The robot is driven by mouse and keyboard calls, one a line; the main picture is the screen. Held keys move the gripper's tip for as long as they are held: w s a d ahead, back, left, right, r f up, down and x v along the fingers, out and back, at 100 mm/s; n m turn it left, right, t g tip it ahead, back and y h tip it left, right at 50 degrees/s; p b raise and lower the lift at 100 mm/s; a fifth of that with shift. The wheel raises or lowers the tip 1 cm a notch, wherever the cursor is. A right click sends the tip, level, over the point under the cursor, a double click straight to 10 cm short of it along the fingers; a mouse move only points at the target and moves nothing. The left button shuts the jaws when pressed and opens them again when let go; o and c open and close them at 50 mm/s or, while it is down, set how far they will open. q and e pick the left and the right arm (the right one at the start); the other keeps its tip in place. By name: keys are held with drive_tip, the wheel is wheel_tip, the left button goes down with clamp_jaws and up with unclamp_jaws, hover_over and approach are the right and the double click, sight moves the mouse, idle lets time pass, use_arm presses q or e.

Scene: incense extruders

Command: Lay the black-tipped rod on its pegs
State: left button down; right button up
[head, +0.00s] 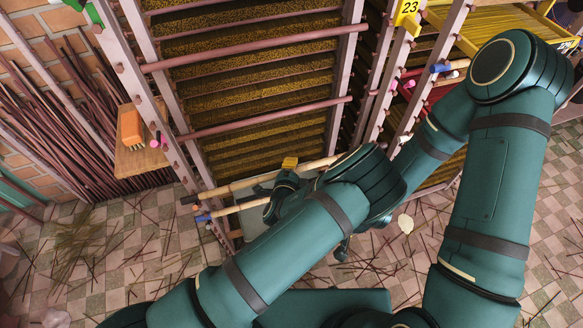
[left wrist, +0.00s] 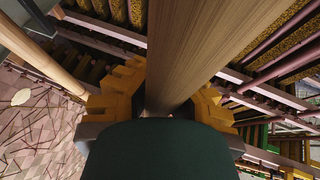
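The black-tipped rod (head: 232,187) is pale wood and crosses the lower part of the rack in the head view. Its black end is at the left, by the left post (head: 172,120); I cannot tell whether it touches a peg. My left gripper (head: 289,164) is on this rod near its middle. In the left wrist view the yellow fingers of the gripper (left wrist: 170,100) stand on both sides of the rod (left wrist: 190,50), which fills the gap. Its right end passes behind my arm. My right gripper is hidden behind my arms.
A blue-tipped rod (head: 238,208) lies just below, near my left gripper. Two mauve rods (head: 250,50) span the rack above. Brown trays fill the rack (head: 255,85). A wooden shelf (head: 140,158) with an orange block (head: 131,126) is at left. Thin sticks litter the tiled floor.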

use_arm(q)
drive_tip(key=shift+f, duration=0.25)
drive_tip(key=c, duration=1.7)
unclamp_jaws()
drive_tip(key=o, duration=1)
drive_tip(key=shift+c, duration=0.2)
